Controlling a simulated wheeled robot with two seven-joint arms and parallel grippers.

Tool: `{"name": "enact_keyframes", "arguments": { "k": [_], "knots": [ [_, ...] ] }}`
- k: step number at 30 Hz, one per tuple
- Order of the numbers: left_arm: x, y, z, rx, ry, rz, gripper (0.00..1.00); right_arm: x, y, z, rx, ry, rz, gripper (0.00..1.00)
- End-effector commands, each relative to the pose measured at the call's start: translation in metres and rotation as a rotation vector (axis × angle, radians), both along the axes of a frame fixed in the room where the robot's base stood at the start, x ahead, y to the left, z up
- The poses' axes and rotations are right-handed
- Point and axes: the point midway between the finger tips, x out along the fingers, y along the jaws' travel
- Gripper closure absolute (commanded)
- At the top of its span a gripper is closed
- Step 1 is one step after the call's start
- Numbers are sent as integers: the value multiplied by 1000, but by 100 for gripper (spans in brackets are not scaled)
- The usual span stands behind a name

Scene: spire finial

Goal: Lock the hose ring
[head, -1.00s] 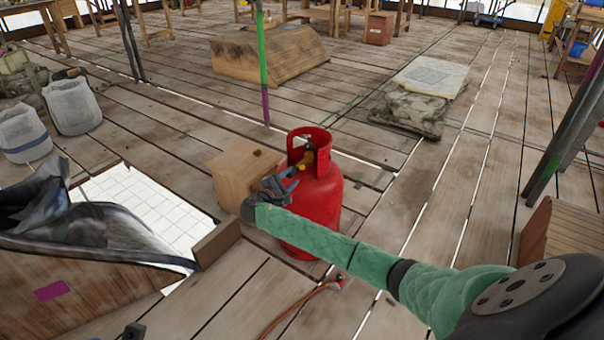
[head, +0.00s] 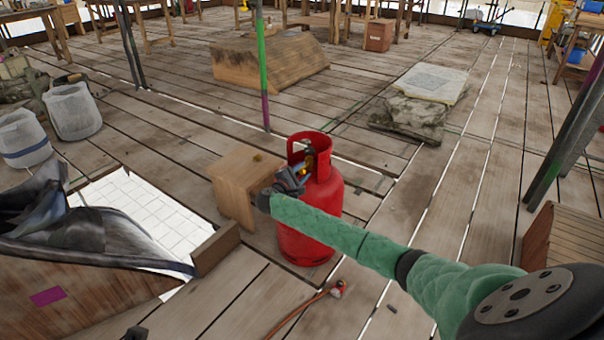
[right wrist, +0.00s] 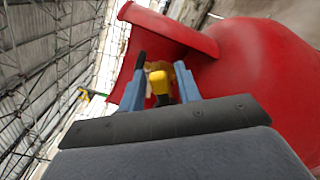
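A red gas cylinder (head: 312,222) stands upright on the planks in the head view, with a cut-out collar around its valve. My right gripper (head: 297,180) is at the collar opening. In the right wrist view its two blue fingers (right wrist: 157,92) are apart, with a yellow part (right wrist: 160,84) between them and gaps visible on both sides. The tan-brown valve area behind it is partly hidden. An orange hose (head: 298,312) lies on the floor in front of the cylinder, with a red and grey end fitting (head: 338,288). I cannot make out a separate ring. My left gripper is not in view.
A wooden box (head: 234,192) with a small yellow item on top stands just left of the cylinder. A floor opening (head: 150,215) edged with wood and a dark sheet lies farther left. A green pole (head: 263,70) rises behind.

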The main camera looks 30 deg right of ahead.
Motion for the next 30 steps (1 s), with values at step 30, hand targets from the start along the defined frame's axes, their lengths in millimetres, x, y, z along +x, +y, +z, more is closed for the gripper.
{"name": "enact_keyframes", "arguments": {
  "k": [30],
  "knots": [
    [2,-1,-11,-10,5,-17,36,-7,-1,-21,154,-362,-1,100]
  ]
}}
